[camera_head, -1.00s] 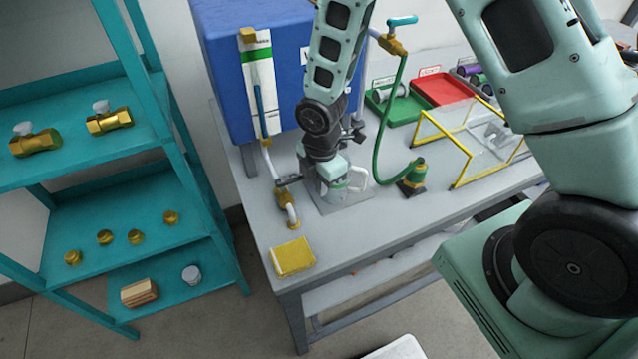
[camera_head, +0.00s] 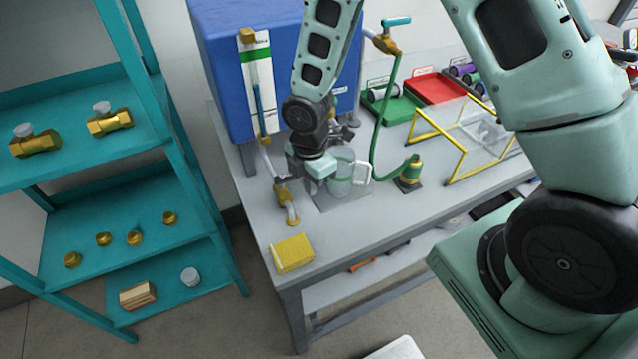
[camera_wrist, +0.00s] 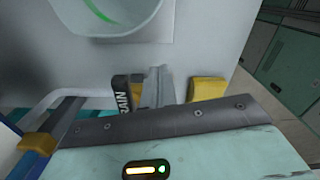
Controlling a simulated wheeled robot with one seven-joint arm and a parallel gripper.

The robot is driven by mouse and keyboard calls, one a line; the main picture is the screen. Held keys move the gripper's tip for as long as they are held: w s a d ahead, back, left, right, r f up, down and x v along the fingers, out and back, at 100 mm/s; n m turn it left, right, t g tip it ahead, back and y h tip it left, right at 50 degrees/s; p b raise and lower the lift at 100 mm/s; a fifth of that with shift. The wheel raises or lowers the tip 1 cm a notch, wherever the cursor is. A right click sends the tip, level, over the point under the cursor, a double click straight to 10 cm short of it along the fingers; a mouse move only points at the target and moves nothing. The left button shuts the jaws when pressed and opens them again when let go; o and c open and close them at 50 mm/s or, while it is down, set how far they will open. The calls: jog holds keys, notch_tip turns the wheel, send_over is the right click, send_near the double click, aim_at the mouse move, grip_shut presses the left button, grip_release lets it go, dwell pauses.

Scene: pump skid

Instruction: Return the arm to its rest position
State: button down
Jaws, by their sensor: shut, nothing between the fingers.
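My arm comes down over the grey bench (camera_head: 345,232) in the head view. My gripper (camera_head: 313,189) hangs above the bench, between the clear cylindrical vessel with a pale handle (camera_head: 341,180) and the brass valve with its pipe (camera_head: 284,194). The gripper is shut and empty. In the wrist view its grey fingers (camera_wrist: 155,86) stand close together beyond the dark edge of the gripper body. A black tag reading "AIN", partly hidden (camera_wrist: 122,93), shows beside them. I cannot tell whether the fingers touch anything.
A blue tank (camera_head: 225,70) stands behind my arm. A green hose (camera_head: 378,140) runs down to a green and brass fitting (camera_head: 409,170). A yellow-framed clear guard (camera_head: 452,150) stands right. A yellow sponge (camera_head: 293,254) lies at the front corner. A teal shelf (camera_head: 60,90) stands left.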

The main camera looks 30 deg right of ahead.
notch_tip(320, 180, up, 8)
jog(key=s+a+r+m, duration=0.2)
jog(key=s+r+m, duration=0.1)
jog(key=s, duration=0.4)
jog(key=s+a+r+m+b, duration=0.1)
jog(key=s+r+m, duration=0.3)
jog(key=s, duration=0.3)
jog(key=s+a+r+m, duration=0.2)
jog(key=s+r+m, duration=0.2)
jog(key=s, duration=0.3)
jog(key=shift+a+r+m+y+b, duration=0.3)
jog(key=shift+m+b, duration=0.1)
jog(key=shift+m, duration=0.5)
